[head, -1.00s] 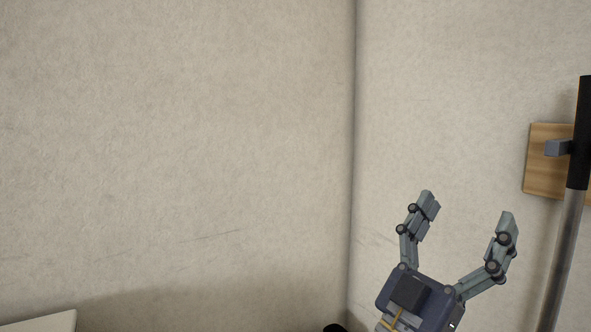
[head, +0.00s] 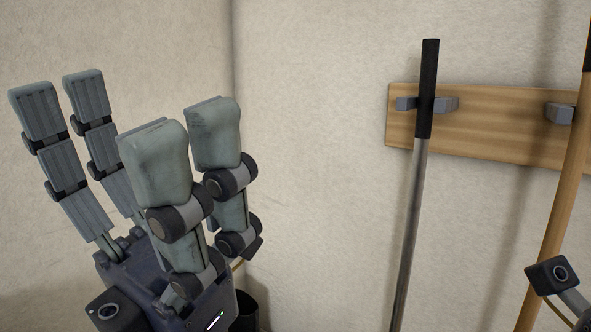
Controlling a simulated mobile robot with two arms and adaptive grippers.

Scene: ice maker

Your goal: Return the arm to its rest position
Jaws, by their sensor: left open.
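My left gripper (head: 120,112) stands large and close at the left of the head view. Its grey jointed fingers point up, and its dark blue body is at the bottom. The fingers are spread wide apart, with nothing between them. Part of my other arm, a dark block above a grey link, shows at the bottom right edge. Its fingers are out of the picture.
A wooden rack (head: 490,122) with grey clips is on the right wall. A black-and-grey pole (head: 416,190) and a wooden pole (head: 563,195) hang there. A dark bin (head: 244,310) stands low behind my left gripper. The upper walls are bare.

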